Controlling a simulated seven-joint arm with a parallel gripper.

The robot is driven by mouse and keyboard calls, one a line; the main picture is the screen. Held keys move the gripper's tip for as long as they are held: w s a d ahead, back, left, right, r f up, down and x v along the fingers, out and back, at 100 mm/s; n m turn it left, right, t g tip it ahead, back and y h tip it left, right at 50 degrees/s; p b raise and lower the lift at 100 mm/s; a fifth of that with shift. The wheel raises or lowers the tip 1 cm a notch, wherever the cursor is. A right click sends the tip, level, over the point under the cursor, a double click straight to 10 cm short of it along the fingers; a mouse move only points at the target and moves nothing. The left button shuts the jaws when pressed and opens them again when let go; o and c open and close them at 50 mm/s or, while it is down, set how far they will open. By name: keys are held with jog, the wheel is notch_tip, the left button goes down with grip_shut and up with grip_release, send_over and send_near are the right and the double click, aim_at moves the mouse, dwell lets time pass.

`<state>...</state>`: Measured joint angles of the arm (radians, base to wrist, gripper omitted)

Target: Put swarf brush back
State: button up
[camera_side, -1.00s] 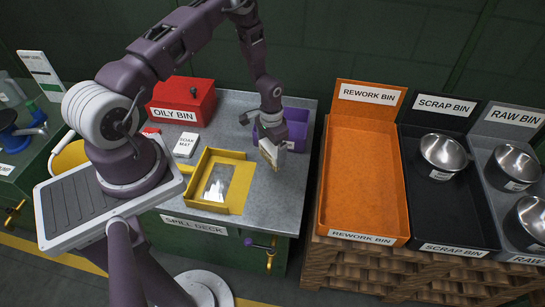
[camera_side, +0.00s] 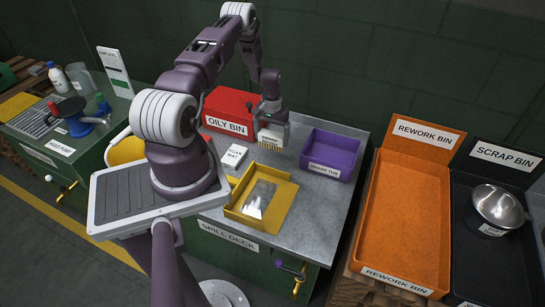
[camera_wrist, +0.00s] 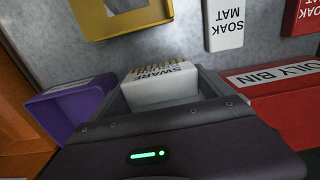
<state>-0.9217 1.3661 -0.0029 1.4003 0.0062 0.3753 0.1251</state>
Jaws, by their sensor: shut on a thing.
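My gripper (camera_side: 270,112) is shut on the swarf brush (camera_side: 272,136), a pale block with tan bristles underneath and a "SWARF" label. It holds the brush over the back of the grey spill deck (camera_side: 315,205), between the red oily bin (camera_side: 232,112) and the purple swarf tub (camera_side: 330,155). In the wrist view the brush (camera_wrist: 160,84) sits between the fingers, with the tub (camera_wrist: 75,108) at left. The tub looks empty. I cannot tell whether the bristles touch the deck.
A yellow tray (camera_side: 236,212) with a clear-looking sheet lies at the deck's front. A white soak mat (camera_side: 234,155) lies left of the brush. The orange rework bin (camera_side: 405,225) and black scrap bin with a metal bowl (camera_side: 499,206) stand at right.

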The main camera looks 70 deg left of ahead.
notch_tip(320, 180, down, 7)
jog(key=shift+f, duration=0.1)
